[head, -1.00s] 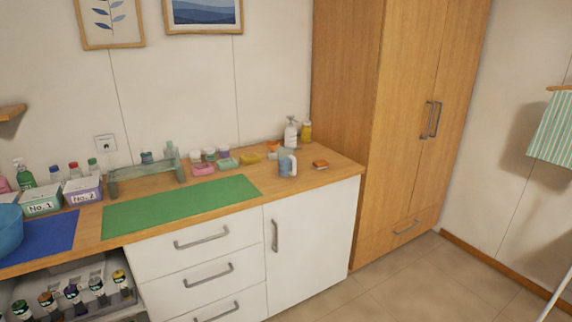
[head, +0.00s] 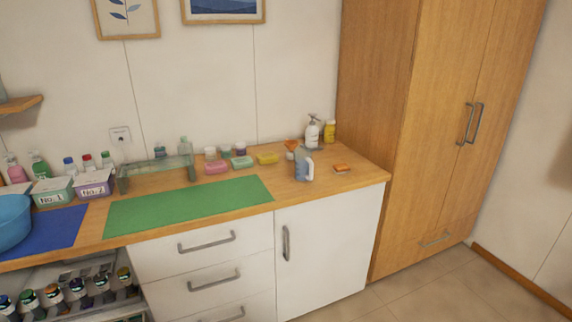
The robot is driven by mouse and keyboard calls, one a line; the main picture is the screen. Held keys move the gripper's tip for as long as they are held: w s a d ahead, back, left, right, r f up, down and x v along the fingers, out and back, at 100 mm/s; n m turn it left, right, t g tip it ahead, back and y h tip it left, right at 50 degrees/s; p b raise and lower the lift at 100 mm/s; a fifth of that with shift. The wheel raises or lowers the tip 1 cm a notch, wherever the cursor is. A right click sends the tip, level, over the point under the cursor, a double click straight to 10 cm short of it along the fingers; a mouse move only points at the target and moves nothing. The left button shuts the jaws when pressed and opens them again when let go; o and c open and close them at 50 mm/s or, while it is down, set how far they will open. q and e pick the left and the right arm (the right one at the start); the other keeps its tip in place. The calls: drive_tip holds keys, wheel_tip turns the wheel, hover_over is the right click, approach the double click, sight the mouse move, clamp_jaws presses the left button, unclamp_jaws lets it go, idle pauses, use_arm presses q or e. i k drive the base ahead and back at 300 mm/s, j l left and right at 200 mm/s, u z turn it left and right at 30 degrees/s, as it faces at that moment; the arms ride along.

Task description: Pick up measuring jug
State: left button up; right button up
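The measuring jug (head: 301,164) is a small blue-grey jug with a white handle on its right side. It stands upright on the wooden counter (head: 340,186), near the right end and right of the green mat. Neither of my grippers shows in the head view.
A pump bottle (head: 312,133) and a yellow bottle (head: 330,131) stand behind the jug, and an orange block (head: 342,168) lies to its right. A green mat (head: 190,205) lies bare to the left. A tall wooden wardrobe (head: 420,130) borders the counter's right end.

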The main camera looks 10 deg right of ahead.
sight(303, 163)
drive_tip(key=i+l+u, duration=0.1)
drive_tip(key=l, duration=0.25)
drive_tip(key=i+l+u, duration=0.1)
drive_tip(key=l, duration=0.25)
drive_tip(key=i+l+u, duration=0.1)
drive_tip(key=l, duration=0.25)
drive_tip(key=i+l, duration=0.15)
drive_tip(key=l, duration=0.25)
drive_tip(key=i+l, duration=0.15)
drive_tip(key=l, duration=0.3)
drive_tip(key=i+l+u, duration=0.1)
drive_tip(key=l, duration=0.3)
drive_tip(key=i+l, duration=0.2)
drive_tip(key=l, duration=0.2)
drive_tip(key=i+l, duration=0.15)
drive_tip(key=l, duration=0.3)
drive_tip(key=u, duration=0.05)
